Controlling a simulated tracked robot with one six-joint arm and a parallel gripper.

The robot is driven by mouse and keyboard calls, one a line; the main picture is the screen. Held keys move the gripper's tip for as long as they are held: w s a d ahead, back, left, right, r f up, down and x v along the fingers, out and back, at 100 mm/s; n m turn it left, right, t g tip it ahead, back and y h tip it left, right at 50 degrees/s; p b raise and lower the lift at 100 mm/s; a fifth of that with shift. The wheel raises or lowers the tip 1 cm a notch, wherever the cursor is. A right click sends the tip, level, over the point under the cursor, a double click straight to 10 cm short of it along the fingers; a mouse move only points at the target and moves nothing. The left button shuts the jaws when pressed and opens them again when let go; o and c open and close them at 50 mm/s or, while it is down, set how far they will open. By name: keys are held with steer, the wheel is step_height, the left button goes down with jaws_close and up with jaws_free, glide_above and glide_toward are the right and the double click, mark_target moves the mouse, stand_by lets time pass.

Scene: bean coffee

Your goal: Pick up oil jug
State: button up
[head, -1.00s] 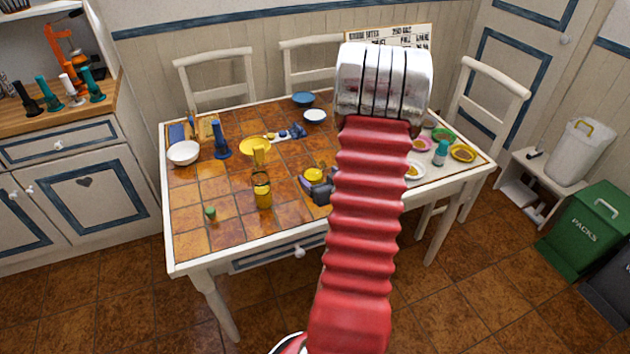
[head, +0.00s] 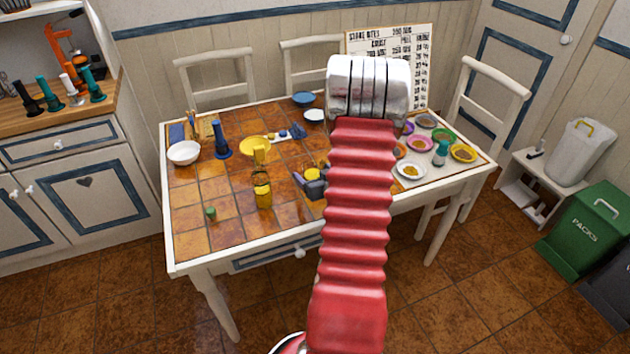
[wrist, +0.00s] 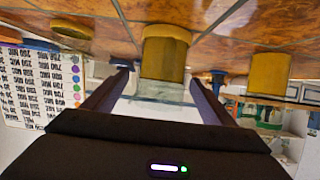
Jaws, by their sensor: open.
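My gripper (head: 311,182) is low over the middle of the table, its jaws open. In the wrist view, which is upside down, a clear glass vessel with yellow contents (wrist: 166,55) stands between the two fingers (wrist: 160,85), with gaps visible at its sides. In the head view only its yellow part (head: 311,173) shows past my gripper. A similar glass jug with yellow oil (head: 263,195) stands upright to the left of my gripper. I cannot tell for certain which of the two is the oil jug.
A small green item (head: 210,213) is near the front left. Several small plates, among them a white plate (head: 409,171), crowd the right end. The front-left tiles are mostly clear.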

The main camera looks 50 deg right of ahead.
steer(key=c, duration=1.5)
steer(key=shift+o, duration=0.2)
steer(key=shift+r, duration=0.35)
step_height(320, 180, up, 9)
steer(key=shift+r, duration=0.2)
stand_by(0.5)
stand_by(0.7)
